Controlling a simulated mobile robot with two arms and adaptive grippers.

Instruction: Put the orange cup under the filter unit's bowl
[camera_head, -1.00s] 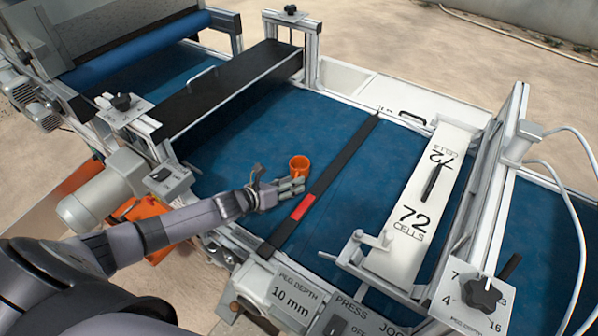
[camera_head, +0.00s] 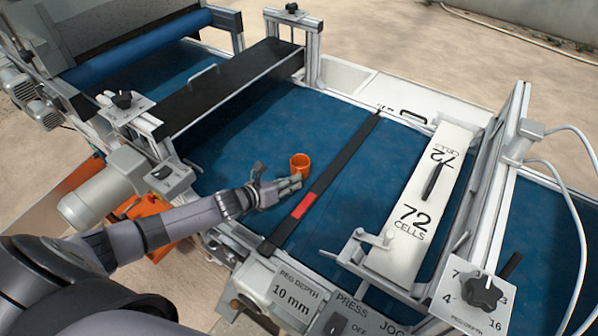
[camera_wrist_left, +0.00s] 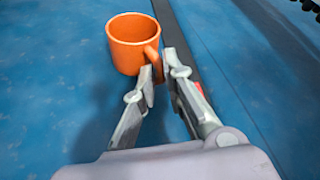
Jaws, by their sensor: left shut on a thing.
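The orange cup (camera_head: 300,164) is upright over the blue belt (camera_head: 236,150), just left of the black bar. In the left wrist view the orange cup (camera_wrist_left: 130,50) shows its open top, with its handle toward my fingers. My left gripper (camera_head: 292,184) is shut on the cup's handle; in the left wrist view the fingertips (camera_wrist_left: 156,72) lie on either side of it. I cannot tell whether the cup touches the belt. My right gripper is not in view. I cannot make out a filter unit or its bowl in these views.
A black bar (camera_head: 336,172) with a red patch crosses the belt close to the cup. A white "72 cells" plate (camera_head: 423,212) stands to the right. A dark cover (camera_head: 225,88) spans the belt at the back left. The belt behind the cup is clear.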

